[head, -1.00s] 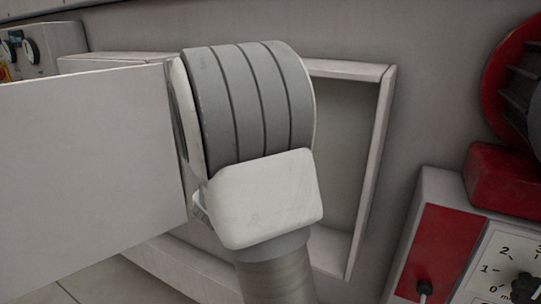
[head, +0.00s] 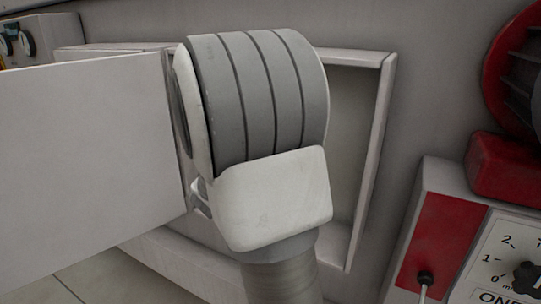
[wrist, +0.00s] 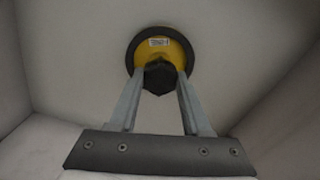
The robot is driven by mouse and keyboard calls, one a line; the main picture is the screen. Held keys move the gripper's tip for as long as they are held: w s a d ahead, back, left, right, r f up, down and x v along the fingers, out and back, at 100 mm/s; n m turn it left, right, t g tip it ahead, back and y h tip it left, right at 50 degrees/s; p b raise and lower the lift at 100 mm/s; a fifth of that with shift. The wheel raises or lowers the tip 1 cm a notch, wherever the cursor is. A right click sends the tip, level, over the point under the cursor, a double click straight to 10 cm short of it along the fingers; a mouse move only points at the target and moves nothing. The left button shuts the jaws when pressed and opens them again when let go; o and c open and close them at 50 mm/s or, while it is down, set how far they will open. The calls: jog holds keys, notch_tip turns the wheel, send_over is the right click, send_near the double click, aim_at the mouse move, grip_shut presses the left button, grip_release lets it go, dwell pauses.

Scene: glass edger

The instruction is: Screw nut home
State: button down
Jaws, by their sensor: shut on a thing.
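In the wrist view a black nut (wrist: 160,78) sits between the fingertips of my gripper (wrist: 160,84). My gripper is shut on it, with one finger on each side. Just behind the nut is a yellow round part (wrist: 173,52) with a small white label, set in a dark ring (wrist: 134,50) on a pale wall. The nut hides part of the yellow face, and I cannot tell whether the two touch. In the head view my arm covers the gripper and the nut.
The head view shows a framed recess (head: 370,150) in the grey machine wall and a pale panel (head: 90,150) at left. A control box (head: 440,240) with a red plate, a dial and a small toggle stands at right. Pale walls surround the gripper closely in the wrist view.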

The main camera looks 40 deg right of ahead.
jog(key=m+b, duration=0.4)
jog(key=b, duration=0.1)
jog(key=m+b, duration=0.3)
jog(key=b, duration=0.2)
jog(key=m+b, duration=0.4)
jog(key=b, duration=0.2)
jog(key=shift+f+m, duration=0.25)
jog(key=shift+m, duration=0.05)
jog(key=c, duration=0.7)
grip_release()
jog(key=shift+r+p, duration=0.3)
jog(key=shift+p, duration=0.05)
jog(key=o, duration=0.4)
jog(key=shift+b+v, duration=0.4)
jog(key=shift+v, duration=2.6)
